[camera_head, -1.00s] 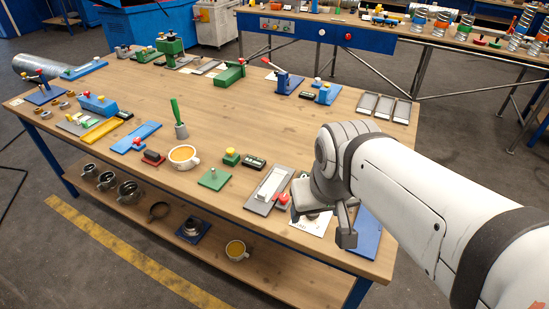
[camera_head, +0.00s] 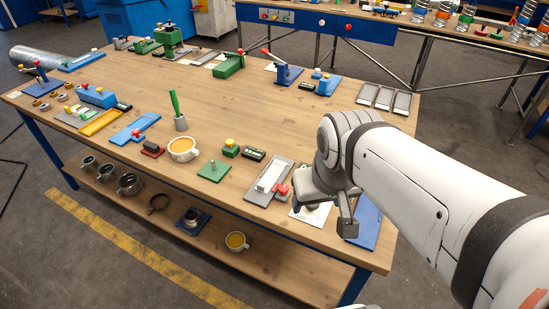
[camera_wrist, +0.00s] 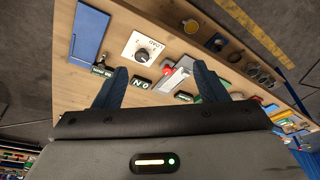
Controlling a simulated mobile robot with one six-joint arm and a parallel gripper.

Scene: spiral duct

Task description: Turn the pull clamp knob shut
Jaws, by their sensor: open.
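A white plate (camera_head: 310,212) lies near the table's front right edge, partly hidden behind my gripper. In the wrist view it carries a round dark dial knob (camera_wrist: 142,54) with printed marks around it. A red knob (camera_head: 283,189) sits beside a grey plate with a pale block (camera_head: 269,180), just left of the white plate; the red knob also shows in the wrist view (camera_wrist: 168,69). I cannot tell which knob belongs to the pull clamp. My gripper (camera_head: 322,217) is open over the white plate's area. In the wrist view the fingers (camera_wrist: 161,76) are apart, with nothing held between them.
A blue plate (camera_head: 366,222) lies right of my gripper. Red-handled blue fixtures (camera_head: 287,73) stand at the back. The table's middle is clear.

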